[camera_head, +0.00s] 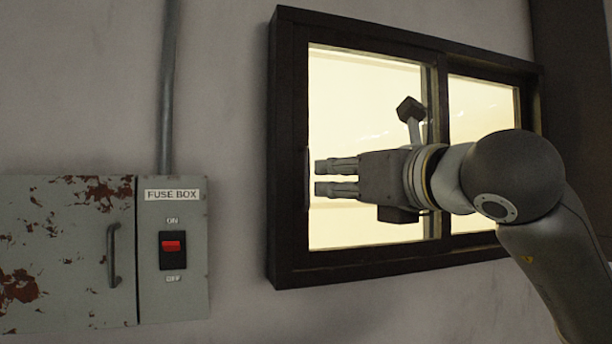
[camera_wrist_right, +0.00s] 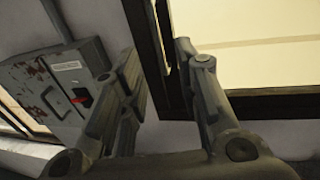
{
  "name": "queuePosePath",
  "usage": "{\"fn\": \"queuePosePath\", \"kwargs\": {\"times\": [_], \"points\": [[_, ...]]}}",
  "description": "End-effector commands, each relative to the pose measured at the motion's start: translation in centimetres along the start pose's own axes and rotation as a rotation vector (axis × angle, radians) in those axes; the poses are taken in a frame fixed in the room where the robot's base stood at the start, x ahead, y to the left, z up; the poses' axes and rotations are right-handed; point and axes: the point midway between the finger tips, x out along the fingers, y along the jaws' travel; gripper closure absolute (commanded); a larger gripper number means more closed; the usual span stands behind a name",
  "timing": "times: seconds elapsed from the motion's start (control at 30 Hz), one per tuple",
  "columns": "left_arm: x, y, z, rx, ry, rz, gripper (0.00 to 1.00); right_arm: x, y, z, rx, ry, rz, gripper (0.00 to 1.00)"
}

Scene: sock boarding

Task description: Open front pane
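A sliding window in a dark frame (camera_head: 288,150) is on the wall, with a larger left pane (camera_head: 360,95) and a narrower right pane (camera_head: 480,105). The left pane looks like the front one. A thin dark upright piece, perhaps its handle, is at that pane's left edge. My right gripper (camera_head: 337,177) is in front of the left pane, its fingers pointing left, just short of that edge. In the right wrist view, my right gripper (camera_wrist_right: 156,50) has its fingers apart with nothing held; the dark window frame (camera_wrist_right: 150,55) shows between them. Contact cannot be told. My left gripper is out of view.
A rusty grey fuse box (camera_head: 70,250) with a handle and a red switch (camera_head: 172,246) is on the wall to the left. A conduit (camera_head: 168,90) rises above it. The wall between box and window is bare.

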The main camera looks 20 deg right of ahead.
Motion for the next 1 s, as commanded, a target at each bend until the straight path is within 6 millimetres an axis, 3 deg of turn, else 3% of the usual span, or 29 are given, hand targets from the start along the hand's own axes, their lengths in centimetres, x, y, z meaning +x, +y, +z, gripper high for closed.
{"fn": "queuePosePath", "kwargs": {"times": [0.3,0.5,0.87,1.0], "points": [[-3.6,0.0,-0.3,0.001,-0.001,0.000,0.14,6.2,0.1,0.3,0.000,0.006,0.003,0.70],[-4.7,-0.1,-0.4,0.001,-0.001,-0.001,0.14,8.5,0.1,0.1,0.000,0.004,0.004,0.70],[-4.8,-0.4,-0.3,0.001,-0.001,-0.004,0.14,9.1,0.1,-0.1,-0.001,0.002,0.005,0.70],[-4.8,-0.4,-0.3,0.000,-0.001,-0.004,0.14,9.1,0.1,-0.1,-0.001,0.002,0.005,0.85]]}}
